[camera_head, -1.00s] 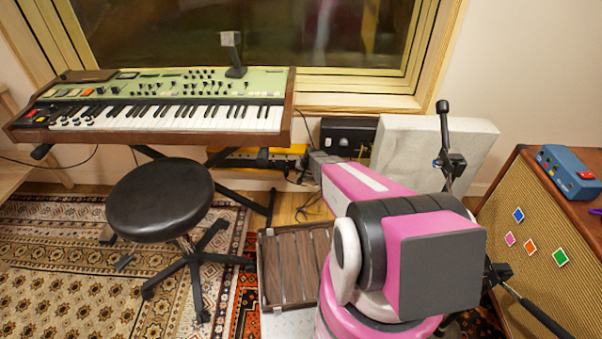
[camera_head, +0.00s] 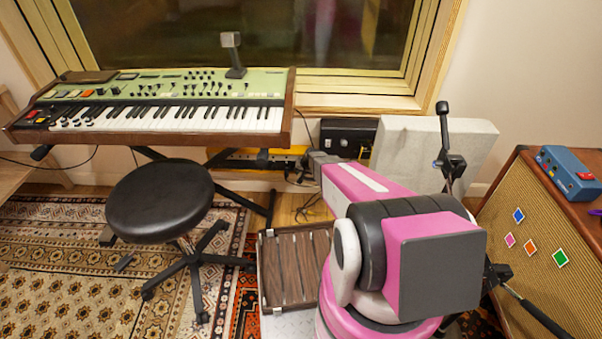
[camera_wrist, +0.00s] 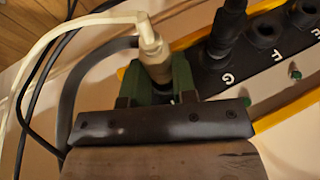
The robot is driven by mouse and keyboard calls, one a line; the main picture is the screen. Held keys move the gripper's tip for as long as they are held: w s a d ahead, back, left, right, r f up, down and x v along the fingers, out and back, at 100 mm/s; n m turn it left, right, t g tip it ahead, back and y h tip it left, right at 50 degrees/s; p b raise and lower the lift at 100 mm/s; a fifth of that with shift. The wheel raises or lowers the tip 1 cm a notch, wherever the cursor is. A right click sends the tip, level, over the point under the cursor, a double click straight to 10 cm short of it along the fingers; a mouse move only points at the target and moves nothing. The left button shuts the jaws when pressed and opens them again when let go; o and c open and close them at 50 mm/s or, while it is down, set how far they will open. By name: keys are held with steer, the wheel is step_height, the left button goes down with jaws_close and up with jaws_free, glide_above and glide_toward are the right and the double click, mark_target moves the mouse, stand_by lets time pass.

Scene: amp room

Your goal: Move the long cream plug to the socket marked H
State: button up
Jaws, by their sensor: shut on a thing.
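The cream plug (camera_wrist: 151,48) is in the wrist view, with its pale cable looping off to the left. My gripper (camera_wrist: 157,84) is shut on it, with a dark green finger on each side. The plug is over or at the strip's end beside the socket marked G. My gripper hides its lower end, so I cannot tell whether it is seated. No H mark is visible; that part of the strip is covered.
The black power strip (camera_wrist: 214,78) has a yellow edge. A black plug (camera_wrist: 226,38) stands in socket G, close to my gripper. Sockets F (camera_wrist: 265,33) and E (camera_wrist: 304,13) look empty. A dark cable runs at left. A stool (camera_head: 160,200) stands left of my arm.

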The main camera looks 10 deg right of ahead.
steer(key=shift+w, duration=0.1)
steer(key=o, duration=1)
steer(key=v, duration=1.1)
steer(key=s+r+n+g+h, duration=0.1)
steer(key=s+r, duration=0.5)
steer(key=s, duration=0.2)
steer(key=s+r+n+g+h, duration=0.1)
steer(key=s+r+g, duration=0.1)
steer(key=s+r, duration=0.5)
steer(key=s+a+r+n+g+h, duration=0.1)
steer(key=s+r, duration=0.6)
steer(key=s, duration=0.4)
steer(key=shift+g, duration=0.3)
